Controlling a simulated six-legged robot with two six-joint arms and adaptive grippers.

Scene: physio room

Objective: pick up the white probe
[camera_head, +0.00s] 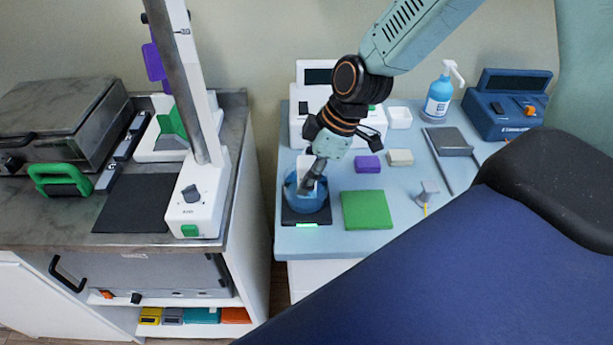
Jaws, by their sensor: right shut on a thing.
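The white probe (305,163) shows as a pale upright piece inside the blue bowl (307,204), close against the fingers of my right gripper (308,184). My right gripper reaches down from the top right, with its fingertips inside the bowl. It is shut on the white probe, and its fingers hide part of it. The bowl stands on a flat black scale with a lit green strip (306,225). I cannot tell whether the probe touches the bowl's bottom. My left gripper is not in view.
A green pad (367,210), a purple block (367,164) and a beige block (400,157) lie close right of the bowl. A white device (303,124) stands behind it. A blue couch (440,280) fills the lower right. A pump bottle (438,100) stands farther back.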

